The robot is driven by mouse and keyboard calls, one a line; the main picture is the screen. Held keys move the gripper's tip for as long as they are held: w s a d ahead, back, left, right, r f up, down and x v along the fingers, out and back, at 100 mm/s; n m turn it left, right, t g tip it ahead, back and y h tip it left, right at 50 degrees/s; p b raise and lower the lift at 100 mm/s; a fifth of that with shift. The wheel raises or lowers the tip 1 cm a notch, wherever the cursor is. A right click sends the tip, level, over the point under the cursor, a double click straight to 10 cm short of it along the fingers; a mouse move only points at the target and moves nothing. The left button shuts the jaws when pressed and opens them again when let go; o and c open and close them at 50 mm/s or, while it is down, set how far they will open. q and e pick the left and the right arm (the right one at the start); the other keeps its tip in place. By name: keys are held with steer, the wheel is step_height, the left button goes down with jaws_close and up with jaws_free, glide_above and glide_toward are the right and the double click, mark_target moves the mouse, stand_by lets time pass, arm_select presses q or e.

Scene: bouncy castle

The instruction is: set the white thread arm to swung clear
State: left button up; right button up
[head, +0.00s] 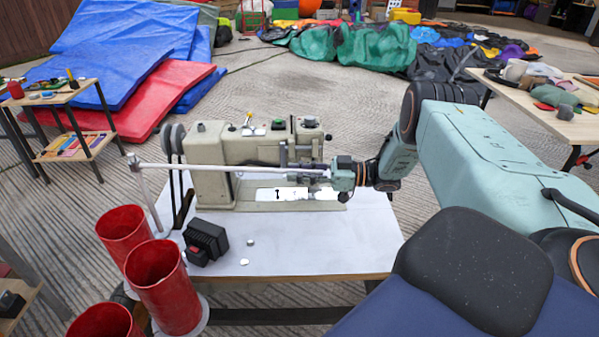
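The white thread arm (215,168) is a thin rod. It runs almost level from a grey upright post (145,190) at the table's left edge, across the front of the beige sewing machine (215,185). Its right end is at the machine's needle head. My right gripper (305,172) comes in from the right, with its dark fingers at that right end of the rod. The fingers are small and overlap the rod, so I cannot tell whether they are closed on it. My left gripper is not in view.
The machine stands on a white-topped table (300,245). A black box with a red part (205,241) and two small discs lie in front. Red cups (168,285) stand at the front left. A side table (565,125) is at the right. The table's front right is clear.

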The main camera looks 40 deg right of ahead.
steer(key=shift+o, duration=0.9)
steer(key=v, duration=1.2)
